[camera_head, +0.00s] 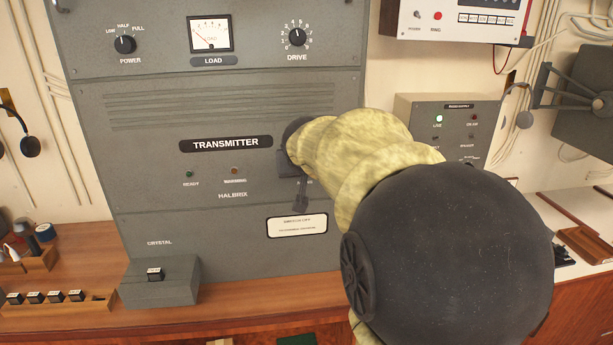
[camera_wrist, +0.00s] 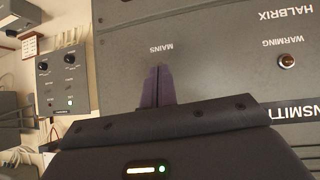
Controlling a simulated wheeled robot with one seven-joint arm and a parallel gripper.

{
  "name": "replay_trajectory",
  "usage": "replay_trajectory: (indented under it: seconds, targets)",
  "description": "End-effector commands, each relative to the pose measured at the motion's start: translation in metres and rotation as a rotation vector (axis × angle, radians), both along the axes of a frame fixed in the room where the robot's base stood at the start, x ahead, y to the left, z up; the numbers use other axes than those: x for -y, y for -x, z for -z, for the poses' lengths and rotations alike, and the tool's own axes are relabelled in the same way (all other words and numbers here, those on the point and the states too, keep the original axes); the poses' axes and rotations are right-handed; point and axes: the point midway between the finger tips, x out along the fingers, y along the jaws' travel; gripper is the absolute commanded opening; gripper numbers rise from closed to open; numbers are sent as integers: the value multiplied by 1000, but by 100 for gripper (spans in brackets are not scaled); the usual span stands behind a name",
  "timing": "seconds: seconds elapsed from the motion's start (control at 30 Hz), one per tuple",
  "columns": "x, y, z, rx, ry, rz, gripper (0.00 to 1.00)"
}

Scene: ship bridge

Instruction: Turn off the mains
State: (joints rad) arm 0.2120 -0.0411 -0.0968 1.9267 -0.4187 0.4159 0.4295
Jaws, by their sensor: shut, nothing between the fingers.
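The grey transmitter (camera_head: 120,190) stands upright on the wooden desk. In the wrist view its panel appears upside down, with the MAINS label (camera_wrist: 160,47) just beyond my fingertips. My gripper (camera_head: 300,203) is at the panel's right side, its dark fingers pointing down close to the surface. In the wrist view the fingers (camera_wrist: 158,72) are together with nothing between them. The mains switch itself cannot be made out and seems hidden by my gripper. The green READY lamp (camera_head: 189,174) and the orange-red WARMING lamp (camera_head: 234,171) are left of my gripper; the WARMING lamp also shows in the wrist view (camera_wrist: 287,62).
A grey power supply box (camera_head: 410,107) with a bright LIVE lamp is right of the transmitter. POWER (camera_head: 125,44) and DRIVE (camera_head: 297,37) knobs are above. A crystal box (camera_head: 180,292) stands below left. My arm covers the right middle.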

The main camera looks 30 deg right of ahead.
Motion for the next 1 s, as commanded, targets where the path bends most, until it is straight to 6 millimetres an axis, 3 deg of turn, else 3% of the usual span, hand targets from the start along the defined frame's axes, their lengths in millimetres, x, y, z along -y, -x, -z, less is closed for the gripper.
replay_trajectory:
  seconds: [0.6,1.0]
  targets:
    - [0,0,-17,-2,-1,0,0]
    - [0,0,-18,-3,-1,0,0]
